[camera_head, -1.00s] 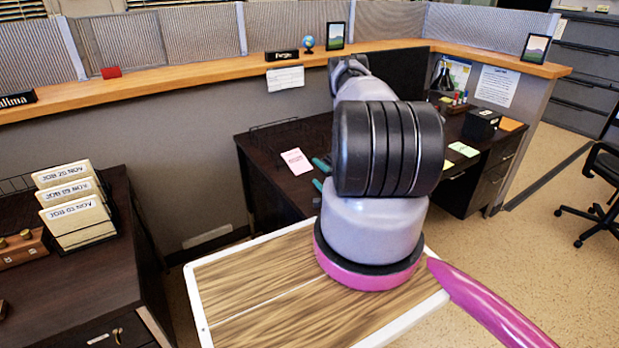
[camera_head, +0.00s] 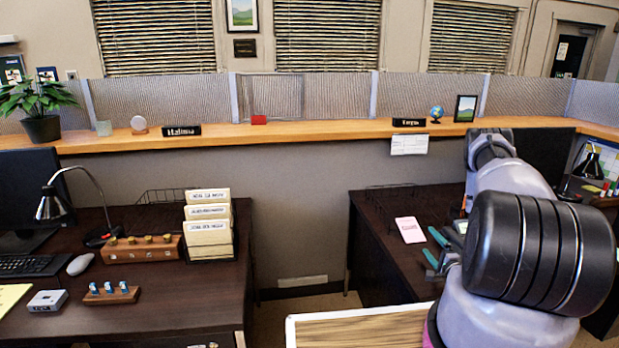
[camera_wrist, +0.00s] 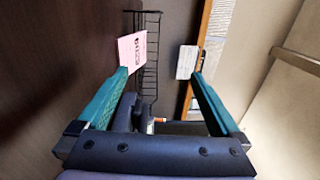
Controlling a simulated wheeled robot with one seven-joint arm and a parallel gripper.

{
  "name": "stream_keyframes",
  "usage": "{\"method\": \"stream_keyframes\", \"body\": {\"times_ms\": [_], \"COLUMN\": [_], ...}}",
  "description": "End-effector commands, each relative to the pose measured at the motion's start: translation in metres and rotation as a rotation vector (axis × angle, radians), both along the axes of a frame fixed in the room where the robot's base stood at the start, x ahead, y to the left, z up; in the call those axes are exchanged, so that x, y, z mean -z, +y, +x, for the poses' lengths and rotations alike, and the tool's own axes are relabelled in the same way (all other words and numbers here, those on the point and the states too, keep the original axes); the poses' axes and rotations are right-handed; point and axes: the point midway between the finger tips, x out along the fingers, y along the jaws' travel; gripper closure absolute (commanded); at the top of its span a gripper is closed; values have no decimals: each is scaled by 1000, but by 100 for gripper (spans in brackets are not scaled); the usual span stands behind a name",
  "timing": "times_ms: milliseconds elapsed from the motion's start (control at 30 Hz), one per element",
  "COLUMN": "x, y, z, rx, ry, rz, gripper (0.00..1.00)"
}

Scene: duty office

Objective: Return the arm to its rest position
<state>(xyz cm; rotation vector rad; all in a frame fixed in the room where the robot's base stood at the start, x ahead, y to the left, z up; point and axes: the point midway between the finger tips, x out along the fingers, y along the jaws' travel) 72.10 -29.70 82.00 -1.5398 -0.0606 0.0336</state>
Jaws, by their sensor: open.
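My arm reaches forward over the right-hand dark desk (camera_head: 375,262) in the head view, its large black joint and grey links filling the right side. The teal fingers of my gripper (camera_head: 435,248) show beside the arm, near a pink paper (camera_head: 411,230) on that desk. In the wrist view my gripper (camera_wrist: 160,75) has its two teal fingers spread wide apart with nothing between them. The pink paper (camera_wrist: 132,50) shows beyond the left fingertip, and a white notice (camera_wrist: 187,62) beyond the right one. The arm hides part of the desk.
A left desk (camera_head: 150,325) holds a lamp (camera_head: 75,200), a file rack with folders (camera_head: 208,225) and small wooden holders. A partition with a wooden ledge (camera_head: 330,130) runs behind both desks. A dark wire rack (camera_wrist: 150,60) stands near the fingers. Floor shows between the desks.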

Motion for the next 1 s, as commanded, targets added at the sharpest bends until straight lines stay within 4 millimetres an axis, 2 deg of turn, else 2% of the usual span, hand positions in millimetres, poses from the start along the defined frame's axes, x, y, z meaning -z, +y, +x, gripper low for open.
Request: {"method": "stream_keyframes", "body": {"times_ms": [33, 67, 200, 300, 433, 567, 700, 833, 1000], "x": [-22, -36, -118, -174, -240, -297, -345, -378, -408], "y": [9, 16, 67, 108, 160, 208, 250, 278, 298], "z": [13, 21, 51, 58, 51, 27, -11, -53, -108], "rx": [-52, -92, -342, -530, -764, -976, -1165, -1291, -1369], "ry": [-23, -34, -68, -61, -14, 71, 197, 333, 520], "rz": [17, 32, 119, 161, 184, 164, 98, -5, -190], "gripper": [0, 0, 0, 0, 0, 0, 0, 0, 0]}}
